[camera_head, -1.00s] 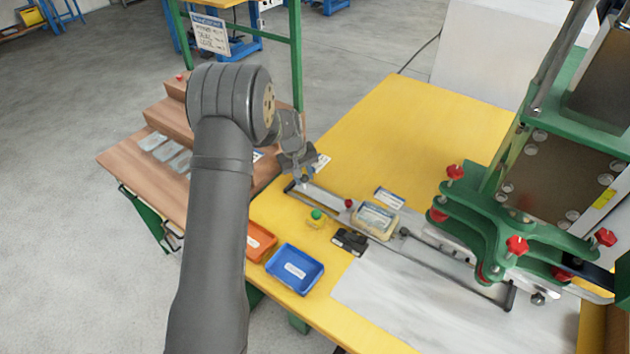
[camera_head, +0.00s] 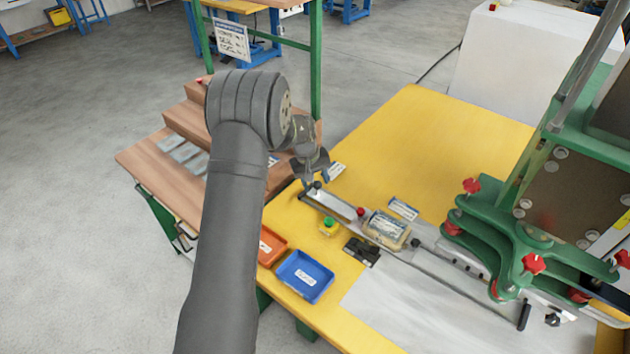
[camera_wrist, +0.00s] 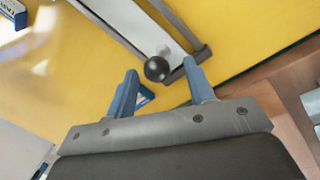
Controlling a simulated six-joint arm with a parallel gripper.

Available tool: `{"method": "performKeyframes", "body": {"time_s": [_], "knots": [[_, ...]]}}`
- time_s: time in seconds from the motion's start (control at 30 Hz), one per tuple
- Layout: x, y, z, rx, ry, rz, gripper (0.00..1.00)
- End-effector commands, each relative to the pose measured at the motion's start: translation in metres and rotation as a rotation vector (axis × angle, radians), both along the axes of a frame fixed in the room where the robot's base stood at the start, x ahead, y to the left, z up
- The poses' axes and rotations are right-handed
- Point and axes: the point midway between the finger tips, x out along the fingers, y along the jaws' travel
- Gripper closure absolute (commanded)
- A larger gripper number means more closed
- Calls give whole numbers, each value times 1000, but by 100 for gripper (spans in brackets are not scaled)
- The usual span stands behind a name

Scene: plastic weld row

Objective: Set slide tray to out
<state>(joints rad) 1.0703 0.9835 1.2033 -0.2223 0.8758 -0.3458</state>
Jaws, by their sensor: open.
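The slide tray (camera_head: 338,203) is a long pale metal strip in a dark-edged rail on the yellow table. A black ball knob (camera_head: 317,186) stands at its far left end, close to the rail's end. In the wrist view the knob (camera_wrist: 157,68) lies between my two blue fingertips, with a gap on both sides. My gripper (camera_wrist: 161,71) is open. In the head view my gripper (camera_head: 311,176) hangs right over the knob, and its fingers are partly hidden. A clear labelled pack (camera_head: 387,230) sits further along the slide, beside a red knob (camera_head: 360,211).
A green button on a yellow box (camera_head: 328,226), a black block (camera_head: 362,251), a blue bin (camera_head: 305,277) and an orange bin (camera_head: 270,247) are in front of the slide. The green press (camera_head: 530,235) stands at the right. The yellow table (camera_head: 430,140) behind is mostly clear.

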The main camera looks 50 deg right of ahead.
Motion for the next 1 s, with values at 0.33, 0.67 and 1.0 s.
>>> {"method": "performKeyframes", "body": {"time_s": [0.33,0.67,1.0], "knots": [[8,10,64,-4,-3,2,51],[16,22,139,-4,-3,2,51],[19,28,169,-2,-2,2,51]]}}
